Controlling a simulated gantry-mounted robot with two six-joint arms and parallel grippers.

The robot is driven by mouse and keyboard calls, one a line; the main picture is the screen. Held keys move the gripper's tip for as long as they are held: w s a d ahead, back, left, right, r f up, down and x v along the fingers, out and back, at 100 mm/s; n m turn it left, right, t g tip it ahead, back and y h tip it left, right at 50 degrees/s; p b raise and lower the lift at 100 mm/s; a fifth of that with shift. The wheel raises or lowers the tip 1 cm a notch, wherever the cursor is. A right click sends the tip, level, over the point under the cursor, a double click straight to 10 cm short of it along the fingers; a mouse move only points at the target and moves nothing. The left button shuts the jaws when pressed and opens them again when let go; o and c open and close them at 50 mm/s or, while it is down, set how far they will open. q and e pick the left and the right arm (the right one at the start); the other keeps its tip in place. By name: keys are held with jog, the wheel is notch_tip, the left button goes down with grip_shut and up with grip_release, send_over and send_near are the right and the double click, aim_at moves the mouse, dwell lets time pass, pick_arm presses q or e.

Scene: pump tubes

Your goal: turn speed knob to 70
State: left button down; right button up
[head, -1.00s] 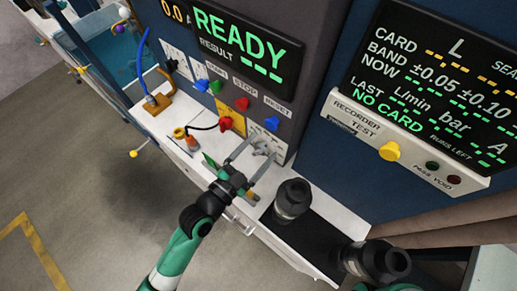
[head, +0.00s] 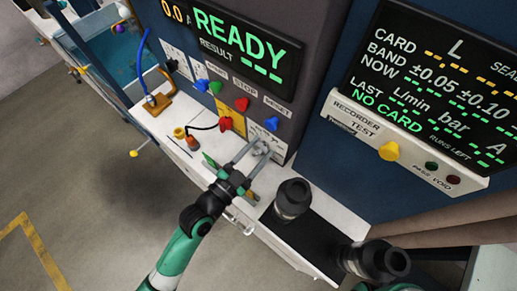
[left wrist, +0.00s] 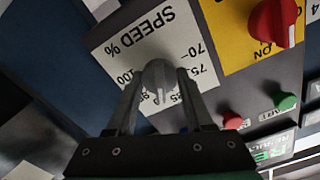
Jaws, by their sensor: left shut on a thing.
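The grey speed knob (left wrist: 158,75) sits on a white plate (left wrist: 124,48) marked SPEED %, upside down in the left wrist view. Printed numbers such as 70, 75 and 100 show around it. Fingers cover some numbers, and I cannot read which one the knob points at. My left gripper (head: 262,150) is shut on the knob, one finger on each side, as the left wrist view shows. In the head view the fingertips hide most of the knob. My right gripper's fingers are not in view.
Above the knob are a red knob (head: 225,124) on a yellow plate and green, red and blue buttons. The display (head: 240,40) reads READY. A recorder panel with a yellow knob (head: 389,151) stands to the right. Loose items (head: 178,133) lie on the white ledge left of my gripper.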

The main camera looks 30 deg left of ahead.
pick_arm(q)
jog(key=n+p, duration=0.1)
jog(key=n, duration=0.5)
jog(key=shift+a+r, duration=0.1)
jog(key=n+p, duration=0.1)
jog(key=n, duration=0.4)
jog(key=shift+a, duration=0.1)
jog(key=n+p, duration=0.1)
jog(key=n, duration=0.4)
jog(key=shift+a+n, duration=0.1)
jog(key=shift+n, duration=0.3)
jog(key=n, duration=0.4)
jog(key=n+p, duration=0.1)
jog(key=n, duration=0.1)
jog(key=shift+f, duration=0.25)
jog(key=shift+c, duration=1.4)
grip_release()
